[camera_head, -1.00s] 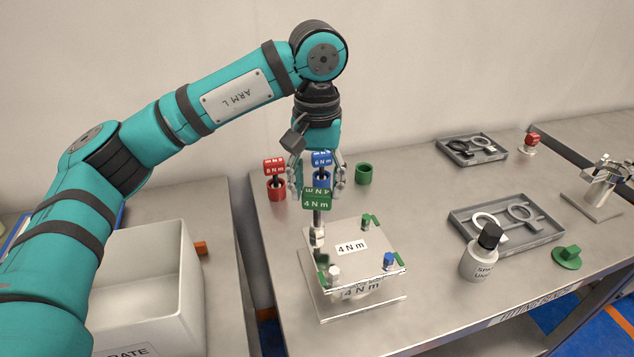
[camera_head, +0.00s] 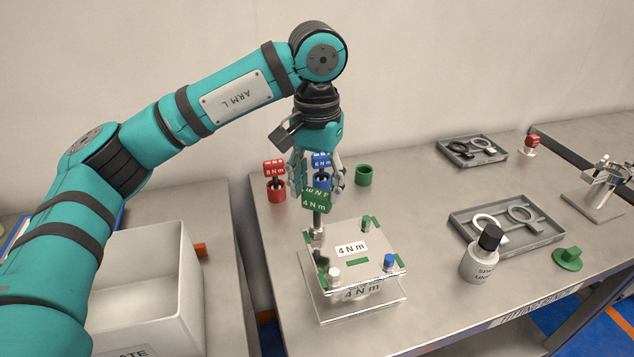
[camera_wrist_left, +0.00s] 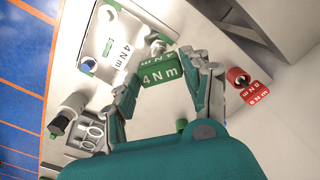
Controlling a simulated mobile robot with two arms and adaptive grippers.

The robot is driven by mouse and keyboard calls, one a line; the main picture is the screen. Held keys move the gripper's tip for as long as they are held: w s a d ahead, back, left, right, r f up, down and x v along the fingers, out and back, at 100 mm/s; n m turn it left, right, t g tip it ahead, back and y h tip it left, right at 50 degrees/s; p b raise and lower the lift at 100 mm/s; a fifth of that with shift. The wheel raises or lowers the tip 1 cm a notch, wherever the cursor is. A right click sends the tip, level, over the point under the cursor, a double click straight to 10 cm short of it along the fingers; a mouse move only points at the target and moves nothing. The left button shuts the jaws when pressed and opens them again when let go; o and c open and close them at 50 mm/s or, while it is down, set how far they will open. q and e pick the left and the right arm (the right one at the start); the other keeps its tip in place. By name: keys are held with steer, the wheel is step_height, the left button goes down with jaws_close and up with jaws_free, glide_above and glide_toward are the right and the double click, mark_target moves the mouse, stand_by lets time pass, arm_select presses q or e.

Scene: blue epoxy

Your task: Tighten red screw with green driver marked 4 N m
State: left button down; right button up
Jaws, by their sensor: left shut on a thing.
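The green driver (camera_head: 317,201) marked 4 N m stands upright, or nearly so, over the back left corner of the plate (camera_head: 335,240) labelled 4 N m. My left gripper (camera_head: 317,187) is shut on its handle from above. In the left wrist view the green driver (camera_wrist_left: 160,77) sits between the fingers of my left gripper (camera_wrist_left: 162,84). The driver's lower end meets the plate's corner. No red screw shows on the plate; the spot under the driver's tip is hidden. A white screw (camera_head: 334,273) and a blue screw (camera_head: 389,261) are at the front corners. My right gripper is out of view.
Behind the driver, a red driver (camera_head: 274,169) and a blue driver (camera_head: 321,160) stand in holders, beside an empty green holder (camera_head: 364,175). A bin (camera_head: 150,285) is at left.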

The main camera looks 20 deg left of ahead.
arm_select(q)
steer(key=shift+r, duration=0.1)
steer(key=shift+r+p, duration=2.85)
steer(key=shift+r, duration=1.15)
steer(key=shift+f, duration=0.1)
